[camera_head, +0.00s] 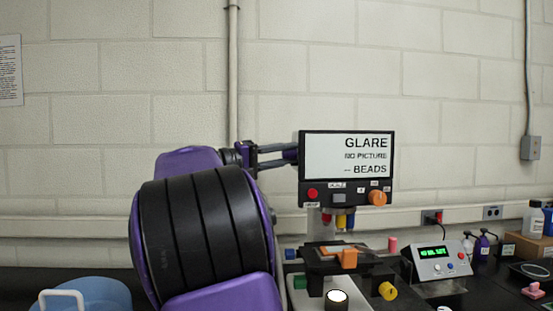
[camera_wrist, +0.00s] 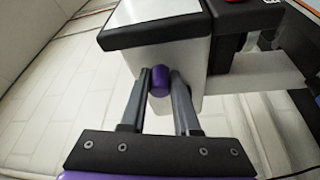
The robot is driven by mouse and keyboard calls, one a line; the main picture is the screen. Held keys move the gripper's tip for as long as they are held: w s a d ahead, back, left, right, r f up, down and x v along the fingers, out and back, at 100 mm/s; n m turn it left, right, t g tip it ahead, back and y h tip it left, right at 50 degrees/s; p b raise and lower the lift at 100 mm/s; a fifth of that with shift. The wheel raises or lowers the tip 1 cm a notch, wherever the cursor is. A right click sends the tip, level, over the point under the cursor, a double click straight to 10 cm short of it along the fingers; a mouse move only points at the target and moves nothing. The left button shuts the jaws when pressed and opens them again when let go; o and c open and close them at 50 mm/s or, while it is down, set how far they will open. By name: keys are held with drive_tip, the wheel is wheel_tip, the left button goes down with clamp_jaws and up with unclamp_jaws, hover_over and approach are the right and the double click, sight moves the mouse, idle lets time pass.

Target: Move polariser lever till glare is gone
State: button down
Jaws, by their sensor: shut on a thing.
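The microscope carries a screen (camera_head: 348,156) reading "GLARE", "NO PICTURE" and "BEADS" in the head view. A purple knob, seemingly the polariser lever (camera_wrist: 159,84), sticks out from the white side of the microscope head in the wrist view. My gripper (camera_wrist: 164,78) is shut on this lever, one finger on each side of it. In the head view my gripper (camera_head: 285,155) reaches the left side of the screen housing, and its fingers partly hide the lever there. An orange knob (camera_head: 377,198) and a red button (camera_head: 312,193) sit below the screen.
Below the screen are coloured objectives (camera_head: 344,220) and a stage (camera_head: 325,254) with an orange piece. A grey box with a green display (camera_head: 438,260) stands to the right, near bottles (camera_head: 481,248). A blue container (camera_head: 85,295) is at the lower left.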

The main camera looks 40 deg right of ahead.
drive_tip(key=shift+d+r+n, duration=0.1)
drive_tip(key=shift+d+n, duration=0.05)
drive_tip(key=shift+n, duration=0.25)
drive_tip(key=shift+s, duration=0.1)
drive_tip(key=c, duration=0.7)
unclamp_jaws()
drive_tip(key=shift+d, duration=0.1)
drive_tip(key=shift+o, duration=0.2)
drive_tip(key=v, duration=1.7)
drive_tip(key=shift+a, duration=0.35)
drive_tip(key=shift+r+b, duration=0.1)
drive_tip(key=shift+b, duration=0.2)
